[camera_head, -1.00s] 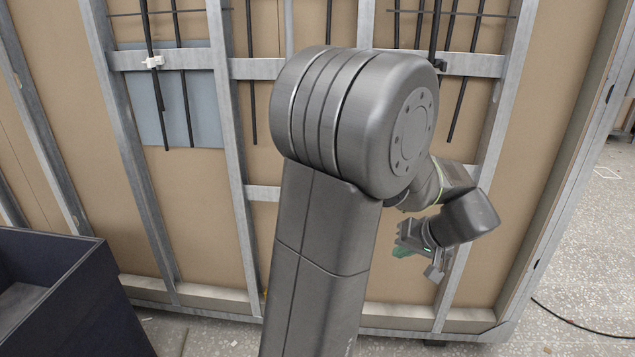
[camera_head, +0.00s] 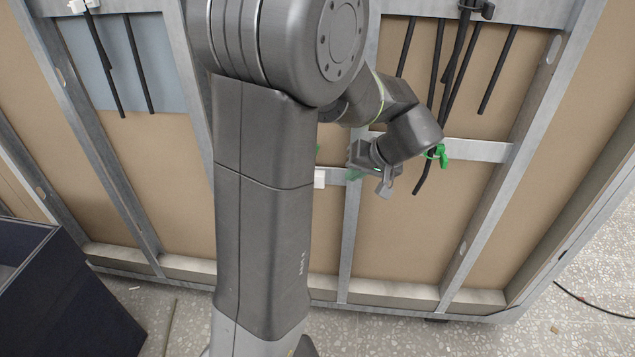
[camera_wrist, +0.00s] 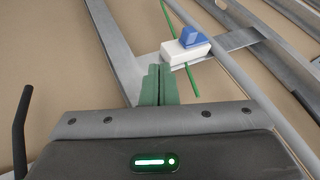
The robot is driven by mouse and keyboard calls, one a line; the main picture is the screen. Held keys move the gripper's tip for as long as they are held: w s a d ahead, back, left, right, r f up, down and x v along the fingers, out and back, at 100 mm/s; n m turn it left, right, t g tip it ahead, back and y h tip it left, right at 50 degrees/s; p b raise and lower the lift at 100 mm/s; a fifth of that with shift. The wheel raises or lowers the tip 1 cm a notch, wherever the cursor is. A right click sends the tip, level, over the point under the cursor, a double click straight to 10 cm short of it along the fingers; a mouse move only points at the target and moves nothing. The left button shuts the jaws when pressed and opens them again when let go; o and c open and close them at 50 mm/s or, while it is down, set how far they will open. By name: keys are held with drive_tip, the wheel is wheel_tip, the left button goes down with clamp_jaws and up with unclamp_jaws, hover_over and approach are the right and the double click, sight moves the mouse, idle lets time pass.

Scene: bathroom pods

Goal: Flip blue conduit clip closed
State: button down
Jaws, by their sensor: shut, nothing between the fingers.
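The blue conduit clip part (camera_wrist: 190,37) sits on a white block (camera_wrist: 187,51) on a grey metal cross strip in the wrist view. It stands up from the block; its exact angle is hard to tell. A thin green line runs beneath the block. My gripper (camera_wrist: 158,75) has green fingers pressed together with nothing between them. The fingertips are just left of and below the white block in the picture, seemingly apart from it. In the head view my gripper (camera_head: 360,172) is in front of the wall frame; no blue part shows there.
In the head view a white block (camera_head: 319,178) shows beside my arm on a cross strip. A green clip (camera_head: 438,154) is on the strip to the right. Black cables (camera_head: 445,80) hang above. A dark bin (camera_head: 60,290) stands lower left.

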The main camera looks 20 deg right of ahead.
drive_tip(key=w+a+f, duration=0.5)
drive_tip(key=w+f, duration=0.2)
drive_tip(key=f, duration=0.1)
drive_tip(key=shift+w+a, duration=0.2)
drive_tip(key=shift+w, duration=0.2)
idle(0.3)
drive_tip(key=a, duration=0.1)
drive_tip(key=w+a+b, duration=0.1)
drive_tip(key=a, duration=0.1)
drive_tip(key=w+a+b, duration=0.1)
drive_tip(key=shift+w+a, duration=0.15)
drive_tip(key=shift+w, duration=0.1)
